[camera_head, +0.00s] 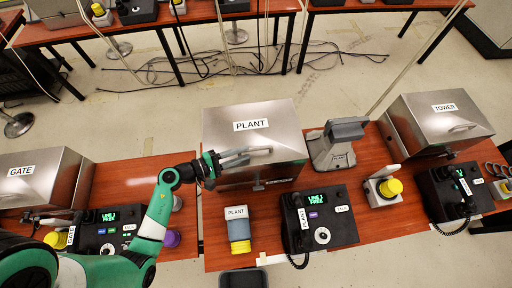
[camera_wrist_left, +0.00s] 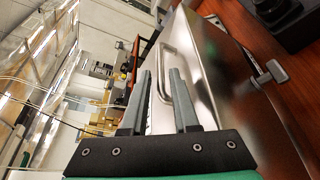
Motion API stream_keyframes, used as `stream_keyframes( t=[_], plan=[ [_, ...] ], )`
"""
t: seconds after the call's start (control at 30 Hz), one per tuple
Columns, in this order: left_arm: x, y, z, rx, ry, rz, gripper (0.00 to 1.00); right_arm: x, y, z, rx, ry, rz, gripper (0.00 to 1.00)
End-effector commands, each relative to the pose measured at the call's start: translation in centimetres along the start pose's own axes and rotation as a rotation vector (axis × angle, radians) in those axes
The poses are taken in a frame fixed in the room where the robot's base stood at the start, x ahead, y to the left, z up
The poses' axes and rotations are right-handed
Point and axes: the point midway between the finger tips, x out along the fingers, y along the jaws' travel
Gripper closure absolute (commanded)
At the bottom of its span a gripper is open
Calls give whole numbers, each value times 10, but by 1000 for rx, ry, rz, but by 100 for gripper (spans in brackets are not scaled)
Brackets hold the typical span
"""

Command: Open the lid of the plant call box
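The plant call box (camera_head: 285,125) is a silver metal box with a PLANT label on its lid, at the middle of the head view. Its lid looks shut. A bar handle (camera_head: 262,150) runs along the lid's front part. My left gripper (camera_head: 235,157) is at the left end of this handle. In the left wrist view, my left gripper (camera_wrist_left: 162,85) is open, and the handle (camera_wrist_left: 166,62) shows between and just beyond its fingertips. I cannot tell whether they touch. A latch (camera_wrist_left: 268,76) shows on the box's front. My right gripper is not in view.
A PLANT-labelled cylinder with yellow base (camera_head: 239,232) and a PLANT phone (camera_head: 320,218) stand in front of the box. A grey device (camera_head: 336,145) stands close on its right. GATE (camera_head: 45,178) and TOWER (camera_head: 435,122) boxes flank it.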

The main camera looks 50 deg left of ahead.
Motion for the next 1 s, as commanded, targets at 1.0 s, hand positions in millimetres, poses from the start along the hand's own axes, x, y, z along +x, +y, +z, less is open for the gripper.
stream_keyframes(
  t=[1.0],
  plan=[
    [55, 0, 0, -1, 0, 1, 100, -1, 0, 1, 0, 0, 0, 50]
  ],
)
